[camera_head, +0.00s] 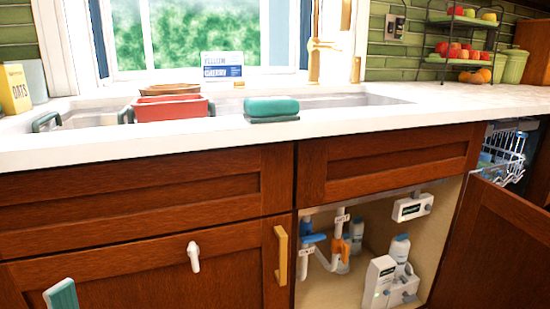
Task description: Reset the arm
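Neither my left nor my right gripper can be made out in the head view, and no arm shows clearly. A teal, ribbed piece with a pale edge (62,294) is cut off by the bottom edge at the left; I cannot tell what it is. The task names no object to handle.
A teal sponge (271,107) lies by the sink's front edge, beside a red tub (172,107). A cabinet door (505,245) stands open at the right, showing pipes and a white device (380,280). A dishwasher rack (505,150) is behind it. A white hook (193,256) is on the closed door.

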